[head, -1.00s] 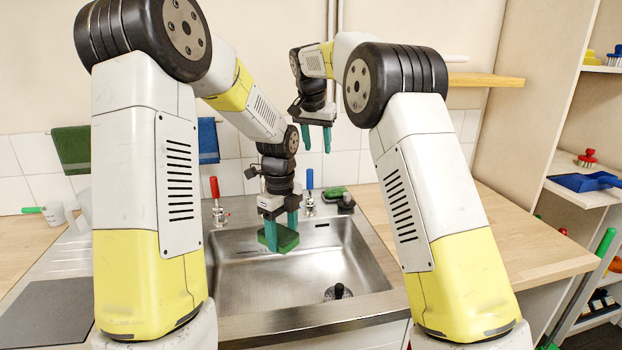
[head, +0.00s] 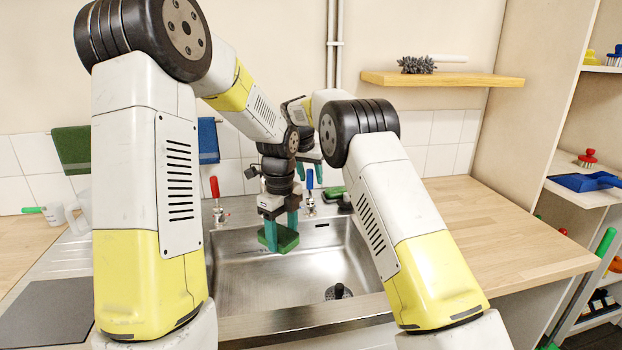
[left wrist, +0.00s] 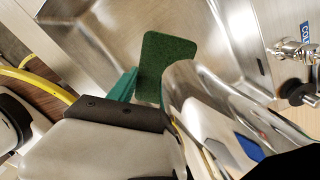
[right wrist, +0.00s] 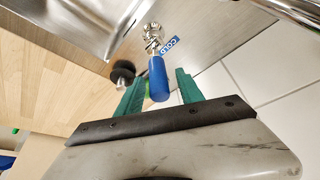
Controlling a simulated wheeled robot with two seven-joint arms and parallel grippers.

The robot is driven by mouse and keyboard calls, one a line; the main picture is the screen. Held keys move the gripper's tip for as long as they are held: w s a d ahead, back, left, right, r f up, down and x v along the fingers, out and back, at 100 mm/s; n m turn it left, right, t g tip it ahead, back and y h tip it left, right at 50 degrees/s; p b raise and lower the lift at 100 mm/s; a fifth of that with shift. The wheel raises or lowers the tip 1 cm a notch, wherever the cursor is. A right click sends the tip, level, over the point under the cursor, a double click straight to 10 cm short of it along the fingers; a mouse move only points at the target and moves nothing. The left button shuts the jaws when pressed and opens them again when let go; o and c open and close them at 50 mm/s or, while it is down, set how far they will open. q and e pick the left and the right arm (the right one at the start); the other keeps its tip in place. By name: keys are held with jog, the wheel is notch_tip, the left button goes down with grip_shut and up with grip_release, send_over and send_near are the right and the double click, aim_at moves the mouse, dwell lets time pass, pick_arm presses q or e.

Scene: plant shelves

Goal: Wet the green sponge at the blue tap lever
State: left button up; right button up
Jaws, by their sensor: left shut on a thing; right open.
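The green sponge (head: 287,239) is held over the sink basin by my left gripper (head: 280,228), which is shut on it. The sponge also shows in the left wrist view (left wrist: 165,68), with the basin below. The blue tap lever (head: 310,178) stands upright at the back rim of the sink. In the right wrist view the blue lever (right wrist: 158,80) appears between the open fingers. I cannot tell whether they touch it. A label reading COLD (right wrist: 172,46) is beside the lever's base.
A red tap lever (head: 214,187) stands left of the blue one. The steel sink (head: 250,280) holds a dark drain piece (head: 339,292). A green and black brush-like item (head: 337,193) lies right of the blue lever. The right worktop (head: 480,235) is clear.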

jog(key=shift+w+f, duration=0.15)
jog(key=shift+f, duration=0.25)
jog(key=shift+c, duration=0.2)
grip_shut()
dwell(1.1)
